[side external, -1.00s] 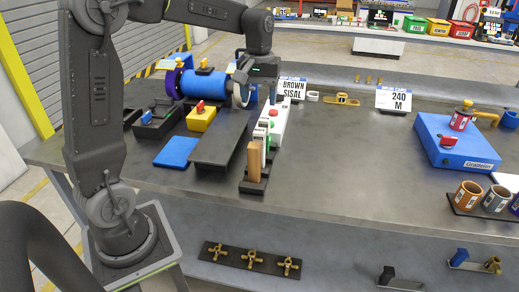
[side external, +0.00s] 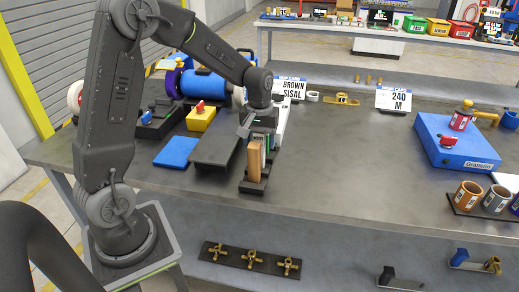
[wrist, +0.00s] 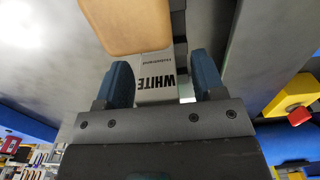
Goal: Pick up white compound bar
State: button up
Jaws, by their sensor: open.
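The white compound bar (wrist: 155,77) shows in the wrist view with the word WHITE on its face. It stands behind the tan-brown bar (wrist: 125,25), in the dark rack (side external: 252,187) on the bench. My gripper (wrist: 161,80) is open, with one blue finger on each side of the white bar and a visible gap at the right finger. In the side view my gripper (side external: 258,128) is low over the rack and hides most of the white bar. The brown bar also shows there (side external: 254,162), upright at the rack's near end.
A black block (side external: 215,150) and a blue pad (side external: 176,152) lie left of the rack. A yellow box with a red knob (side external: 201,117) stands farther left. A blue case (side external: 455,145) sits at the right. The bench between rack and case is clear.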

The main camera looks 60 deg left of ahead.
jog(key=shift+f, duration=0.2)
jog(key=c, duration=1.1)
jog(key=shift+r, duration=0.15)
jog(key=shift+r, duration=0.6)
notch_tip(320, 180, up, 3)
jog(key=s+a+r, duration=0.6)
jog(key=s+a, duration=0.2)
jog(key=shift+a+r, duration=0.3)
